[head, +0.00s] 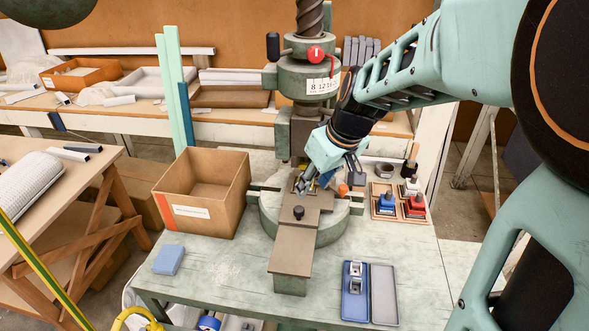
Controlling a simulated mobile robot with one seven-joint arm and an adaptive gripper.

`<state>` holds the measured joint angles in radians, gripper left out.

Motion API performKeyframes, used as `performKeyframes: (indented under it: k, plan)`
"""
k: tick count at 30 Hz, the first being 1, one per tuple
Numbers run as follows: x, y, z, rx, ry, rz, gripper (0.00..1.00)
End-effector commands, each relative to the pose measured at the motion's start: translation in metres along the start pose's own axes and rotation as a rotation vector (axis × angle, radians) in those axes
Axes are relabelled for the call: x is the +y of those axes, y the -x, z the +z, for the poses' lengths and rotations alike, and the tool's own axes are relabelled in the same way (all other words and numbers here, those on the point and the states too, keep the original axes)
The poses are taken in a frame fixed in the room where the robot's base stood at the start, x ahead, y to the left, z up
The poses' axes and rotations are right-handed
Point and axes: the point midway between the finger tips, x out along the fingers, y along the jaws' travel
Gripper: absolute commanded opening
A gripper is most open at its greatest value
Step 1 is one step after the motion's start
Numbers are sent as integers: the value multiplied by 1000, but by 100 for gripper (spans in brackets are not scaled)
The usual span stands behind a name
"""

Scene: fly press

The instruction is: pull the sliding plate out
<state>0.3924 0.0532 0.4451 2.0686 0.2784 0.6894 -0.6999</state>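The sliding plate (314,219) appears as a brown flat plate on the round bed of the green fly press (273,213). A black knob (298,212) stands up on it. A brown rail (293,251) runs from the press bed toward the front of the table. My gripper (303,186) reaches in from the upper right, tilted down, with its tips low under the press ram and behind the knob. The tips look apart from the knob. They are small and partly hidden, so I cannot tell whether they are open or hold something.
An open cardboard box (202,211) stands left of the press. A blue block (168,259) lies front left. A blue open case (355,306) lies front right. Wooden trays with blue and red items (386,205) and an orange cap (343,190) are to the right.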

Motion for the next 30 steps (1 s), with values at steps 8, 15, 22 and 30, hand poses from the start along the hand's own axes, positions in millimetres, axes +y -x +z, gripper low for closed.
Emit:
performKeyframes:
  k: [8, 15, 22, 30]
  plan:
    - [-8, -25, 4, -18, 32, -12, 37]
    - [-9, -68, 4, -16, 30, -12, 37]
    - [-9, -99, 3, -15, 31, -10, 37]
    - [-8, -110, 3, -13, 29, -8, 37]
